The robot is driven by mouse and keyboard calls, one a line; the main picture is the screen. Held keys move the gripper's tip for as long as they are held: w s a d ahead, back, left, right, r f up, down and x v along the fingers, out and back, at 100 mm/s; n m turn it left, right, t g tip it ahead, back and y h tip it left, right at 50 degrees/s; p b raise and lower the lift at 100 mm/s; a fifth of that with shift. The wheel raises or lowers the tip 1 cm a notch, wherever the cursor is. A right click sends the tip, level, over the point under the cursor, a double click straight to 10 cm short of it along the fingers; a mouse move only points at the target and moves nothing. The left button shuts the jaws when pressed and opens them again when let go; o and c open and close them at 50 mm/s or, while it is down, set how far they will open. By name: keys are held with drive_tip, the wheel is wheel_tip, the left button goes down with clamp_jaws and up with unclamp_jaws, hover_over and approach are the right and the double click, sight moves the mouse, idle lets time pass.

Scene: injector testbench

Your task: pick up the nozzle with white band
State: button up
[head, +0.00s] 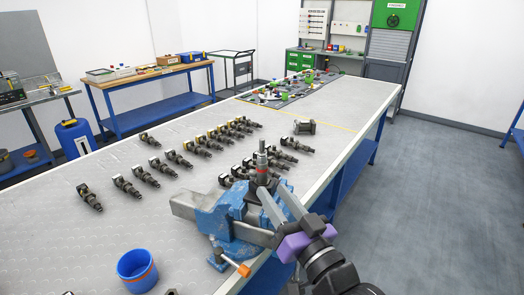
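My gripper (277,193) reaches in from the lower right over the blue vise (222,222). Its two long grey fingers are apart, with nothing clearly seen held between them. Several dark injector-like parts lie in rows on the table, such as one at the left (89,196) and one at the back (304,127). No white band can be made out on any of them at this size.
The long grey table (60,245) carries everything near me. A blue cup (137,269) stands at its front left. The vise, with an orange-tipped handle, is clamped at the right edge. Small coloured parts lie on a dark mat (300,88) far back. Open floor lies at the right.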

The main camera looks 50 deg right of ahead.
sight(263, 144)
drive_tip(key=w+d+r+n+g+y, duration=0.1)
drive_tip(key=r+n+y, duration=0.1)
drive_tip(key=r, duration=0.1)
drive_tip(key=w+d+r+n+g+y+b, duration=0.1)
drive_tip(key=d+r+n+g+y, duration=0.1)
drive_tip(key=r+n+y, duration=0.1)
drive_tip(key=w+d+r+n+g+y, duration=0.1)
drive_tip(key=r+n+y, duration=0.2)
drive_tip(key=shift+w+d+r+g, duration=0.1)
drive_tip(key=shift+d+r+g, duration=0.2)
drive_tip(key=shift+d+r, duration=0.1)
drive_tip(key=shift+w+f, duration=0.3)
drive_tip(key=shift+w, duration=0.2)
drive_tip(key=p+x, duration=0.1)
drive_tip(key=x, duration=0.5)
drive_tip(key=shift+w+r, duration=0.1)
drive_tip(key=shift+w, duration=0.2)
drive_tip(key=shift+c, duration=0.3)
clamp_jaws()
